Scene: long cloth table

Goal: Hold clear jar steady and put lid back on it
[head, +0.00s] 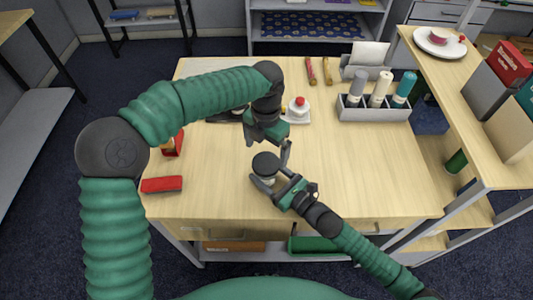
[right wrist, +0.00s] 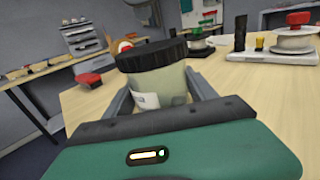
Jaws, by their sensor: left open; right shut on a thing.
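The clear jar (right wrist: 160,88) stands upright in the right wrist view, with pale contents or glass and a white label. The black lid (right wrist: 152,56) sits on top of its mouth; it looks nearly level, but I cannot tell whether it is fully seated. In the head view the lid (head: 265,163) hides most of the jar. My right gripper (head: 268,184) is shut on the jar, one finger on each side below the lid. My left gripper (head: 268,148) is open and empty, pointing down just behind and above the lid, apart from it.
A red block (head: 162,184) lies at the table's left edge, with a red item (head: 173,145) behind it. A white dish with a red knob (head: 298,108) and a grey bottle holder (head: 373,112) stand at the back. The table's right front is clear.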

